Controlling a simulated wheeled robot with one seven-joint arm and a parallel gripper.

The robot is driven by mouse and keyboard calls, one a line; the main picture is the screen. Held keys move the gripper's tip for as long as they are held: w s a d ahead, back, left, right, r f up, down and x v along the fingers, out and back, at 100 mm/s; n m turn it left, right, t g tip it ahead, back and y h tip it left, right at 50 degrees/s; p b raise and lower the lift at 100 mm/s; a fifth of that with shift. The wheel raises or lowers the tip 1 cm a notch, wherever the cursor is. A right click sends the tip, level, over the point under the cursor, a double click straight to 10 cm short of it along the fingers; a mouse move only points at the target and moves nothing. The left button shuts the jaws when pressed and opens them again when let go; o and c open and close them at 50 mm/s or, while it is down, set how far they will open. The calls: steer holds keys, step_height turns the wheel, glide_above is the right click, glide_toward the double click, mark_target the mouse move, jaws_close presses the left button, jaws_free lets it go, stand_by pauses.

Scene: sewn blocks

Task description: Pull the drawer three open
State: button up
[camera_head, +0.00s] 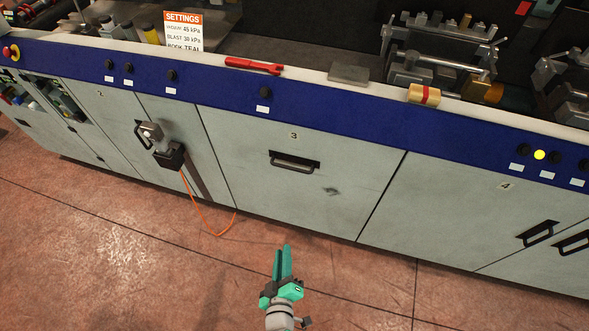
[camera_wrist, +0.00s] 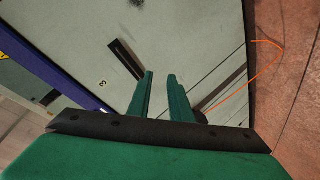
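Drawer three is the grey front panel (camera_head: 300,190) marked "3", in the middle of the machine in the head view. It sits flush with the panels beside it. Its dark bar handle (camera_head: 293,162) is in a recess near the panel's upper middle. In the wrist view the handle (camera_wrist: 125,60) shows as a dark slanted strip left of the fingers. My gripper (camera_head: 286,248) is green, with a narrow gap between its fingers and nothing held. In the head view it appears below the handle and apart from it. The wrist view also shows both fingertips (camera_wrist: 161,74) apart.
A dark boxed fitting (camera_head: 168,155) with an orange cable (camera_head: 203,227) juts out left of drawer three. Panel "4" (camera_head: 450,210) is to the right. The floor in front is mostly clear.

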steer(key=w+n+h, duration=0.2)
steer(key=w+n, duration=0.1)
steer(key=w, duration=0.8)
steer(key=n+h, duration=0.2)
steer(key=n, duration=0.1)
glide_toward(295, 169)
steer(key=f, duration=0.1)
steer(key=shift+t, duration=0.4)
steer(key=x, duration=0.9)
steer(key=shift+w+f, duration=0.1)
steer(key=shift+f, duration=0.05)
steer(key=shift+w+d+f, duration=0.1)
steer(key=shift+w+d, duration=0.3)
steer(key=shift+a, duration=0.1)
steer(key=shift+a, duration=0.1)
jaws_close()
